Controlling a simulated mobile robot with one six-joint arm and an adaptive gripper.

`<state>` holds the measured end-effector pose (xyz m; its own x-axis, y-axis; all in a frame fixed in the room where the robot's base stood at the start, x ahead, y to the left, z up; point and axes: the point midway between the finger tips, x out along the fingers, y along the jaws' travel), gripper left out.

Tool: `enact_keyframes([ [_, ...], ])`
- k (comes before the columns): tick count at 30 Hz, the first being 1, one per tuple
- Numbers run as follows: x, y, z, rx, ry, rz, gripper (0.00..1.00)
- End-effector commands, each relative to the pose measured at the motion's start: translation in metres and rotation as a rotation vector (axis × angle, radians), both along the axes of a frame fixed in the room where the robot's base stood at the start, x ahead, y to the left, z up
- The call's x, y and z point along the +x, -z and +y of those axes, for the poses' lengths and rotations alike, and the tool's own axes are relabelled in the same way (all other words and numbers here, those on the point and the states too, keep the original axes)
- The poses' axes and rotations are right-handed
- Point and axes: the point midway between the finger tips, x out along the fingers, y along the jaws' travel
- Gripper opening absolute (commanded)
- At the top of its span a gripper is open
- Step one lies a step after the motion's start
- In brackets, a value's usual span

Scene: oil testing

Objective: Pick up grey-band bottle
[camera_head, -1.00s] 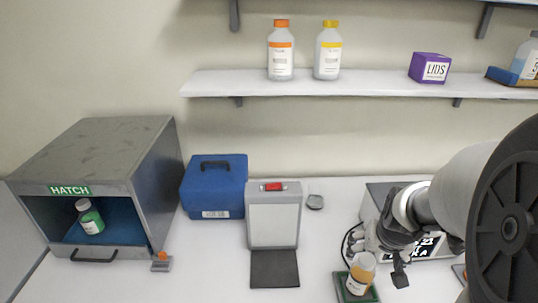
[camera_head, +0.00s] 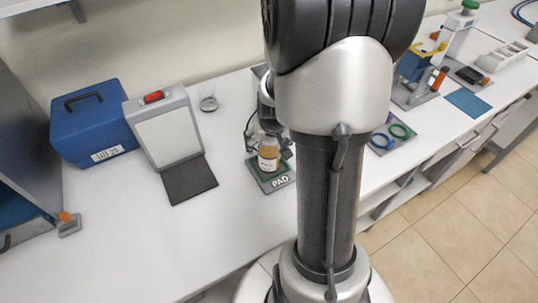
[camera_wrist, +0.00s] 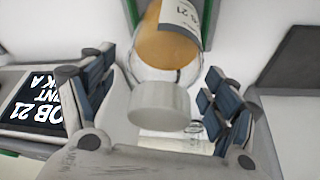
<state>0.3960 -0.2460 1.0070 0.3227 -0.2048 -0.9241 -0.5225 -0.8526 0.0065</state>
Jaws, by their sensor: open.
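A bottle with amber contents (camera_head: 268,160) stands on a green-topped pad marked PAD (camera_head: 280,182) on the bench. In the wrist view the bottle (camera_wrist: 165,48) shows a pale grey cap toward the camera and a grey-white label ending in 21. My gripper (camera_wrist: 160,88) is open, with one finger on each side of the bottle's cap end. No finger clearly touches the bottle. In the head view my arm hides most of the gripper behind the bottle.
A blue case (camera_head: 92,122) and a grey stand with a white panel (camera_head: 168,137) are left of the pad. A dark mat (camera_head: 189,180) lies before the stand. Coloured rings (camera_head: 400,131) and a blue-yellow device (camera_head: 416,66) are to the right.

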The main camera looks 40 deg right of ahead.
Motion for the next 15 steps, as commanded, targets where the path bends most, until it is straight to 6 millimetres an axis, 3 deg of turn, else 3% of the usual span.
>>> enact_keyframes([
  [5, 0.0002, -0.0011, -0.0001, -0.001, 0.0, -0.001, 0.79],
  [15, 0.0, -0.0011, 0.0, -0.001, 0.0, -0.001, 0.56],
])
